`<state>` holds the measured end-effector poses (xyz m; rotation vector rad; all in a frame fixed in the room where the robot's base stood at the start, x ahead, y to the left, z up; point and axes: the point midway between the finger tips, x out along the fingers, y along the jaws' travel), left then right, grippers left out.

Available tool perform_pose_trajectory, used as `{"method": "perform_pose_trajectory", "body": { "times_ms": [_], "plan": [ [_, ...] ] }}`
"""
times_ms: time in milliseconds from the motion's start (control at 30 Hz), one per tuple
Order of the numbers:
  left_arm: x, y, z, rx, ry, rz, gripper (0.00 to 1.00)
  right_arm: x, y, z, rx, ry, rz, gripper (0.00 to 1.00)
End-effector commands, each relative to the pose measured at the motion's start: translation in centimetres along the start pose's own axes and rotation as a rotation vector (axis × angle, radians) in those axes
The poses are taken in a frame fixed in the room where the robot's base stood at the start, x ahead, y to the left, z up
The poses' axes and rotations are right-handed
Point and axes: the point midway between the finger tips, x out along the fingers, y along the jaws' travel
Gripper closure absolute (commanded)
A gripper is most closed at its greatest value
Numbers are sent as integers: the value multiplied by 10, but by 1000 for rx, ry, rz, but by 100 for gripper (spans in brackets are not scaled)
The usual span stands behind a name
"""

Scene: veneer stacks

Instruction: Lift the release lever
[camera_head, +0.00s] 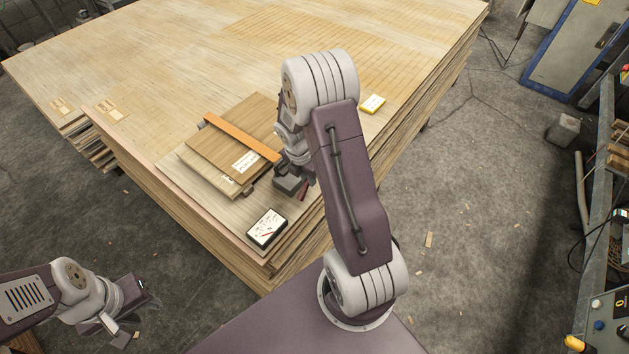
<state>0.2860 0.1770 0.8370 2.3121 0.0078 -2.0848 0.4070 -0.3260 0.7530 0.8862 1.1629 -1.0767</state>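A small grey block (289,186) with a thin red lever (303,190) at its right side sits on the big veneer stack, by the end of an orange strap (240,137). I take the red part to be the release lever, but it is small in the picture. The strap lies across a small pile of brown panels (232,112). My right gripper (284,172) is right at the block, over the strap's end; its fingers are largely hidden, and contact cannot be told. My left gripper (124,309) hangs over the floor at lower left, fingers apart and empty.
A white card in a dark frame (267,228) lies near the stack's front corner. A yellow-edged card (372,104) lies beyond my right arm. The large veneer stack (330,40) extends far back. Open floor lies right, with a blue-framed cabinet (575,50) behind.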

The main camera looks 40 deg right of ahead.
Motion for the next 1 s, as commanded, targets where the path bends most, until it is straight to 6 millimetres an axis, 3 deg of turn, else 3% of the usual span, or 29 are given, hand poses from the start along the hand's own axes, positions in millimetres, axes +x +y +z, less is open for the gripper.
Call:
{"method": "perform_pose_trajectory", "body": {
  "times_ms": [67, 433, 1000],
  "plan": [
    [0, 0, 0, 0, 0, 0, 64, 0, 0, -1, -1, 1, -1, 64],
    [-5, 0, 0, 0, 0, 0, 64, -4, 0, 0, -1, 0, -1, 64],
    [-75, 2, -8, 0, 0, 0, 64, -71, 0, 1, -2, 1, -1, 64]
  ]
}}
